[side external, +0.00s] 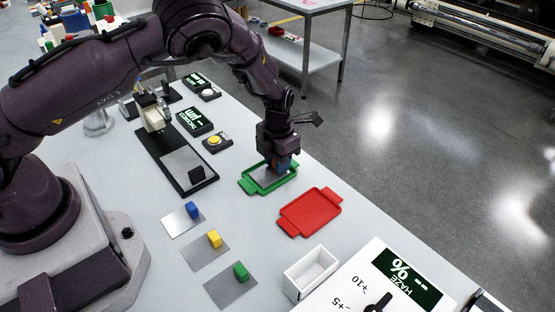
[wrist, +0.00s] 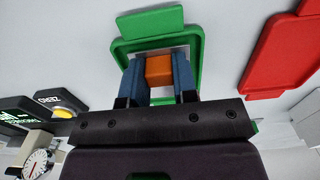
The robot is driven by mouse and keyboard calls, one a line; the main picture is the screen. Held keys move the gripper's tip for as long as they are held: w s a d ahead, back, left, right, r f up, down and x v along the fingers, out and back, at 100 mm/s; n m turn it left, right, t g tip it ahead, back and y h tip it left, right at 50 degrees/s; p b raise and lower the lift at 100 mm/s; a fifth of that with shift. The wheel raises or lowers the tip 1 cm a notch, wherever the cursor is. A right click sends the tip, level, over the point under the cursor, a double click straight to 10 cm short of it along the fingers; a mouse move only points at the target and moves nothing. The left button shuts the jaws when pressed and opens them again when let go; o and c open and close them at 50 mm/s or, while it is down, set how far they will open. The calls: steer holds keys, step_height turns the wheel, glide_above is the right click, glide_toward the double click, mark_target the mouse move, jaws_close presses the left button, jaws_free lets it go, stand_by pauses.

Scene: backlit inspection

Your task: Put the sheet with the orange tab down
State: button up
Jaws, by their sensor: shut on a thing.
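My gripper (side external: 281,164) is shut on the orange tab (wrist: 159,70), with its blue fingers on either side of it in the wrist view. The tab's sheet (side external: 269,179) is a grey plate, lying within the outline of the green tray (side external: 247,185). I cannot tell whether the sheet touches the tray floor. In the side view the fingers hide most of the orange tab. The green tray also shows around the fingers in the wrist view (wrist: 195,45).
A red tray (side external: 311,212) lies beside the green one. Sheets with blue (side external: 192,210), yellow (side external: 214,239) and green (side external: 240,271) tabs lie in front. A black-tabbed sheet (side external: 180,163) rests on a gauge base. A white box (side external: 311,272) and haze meter (side external: 408,277) stand nearby.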

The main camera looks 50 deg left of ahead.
steer(key=shift+f, duration=0.15)
steer(key=o, duration=0.9)
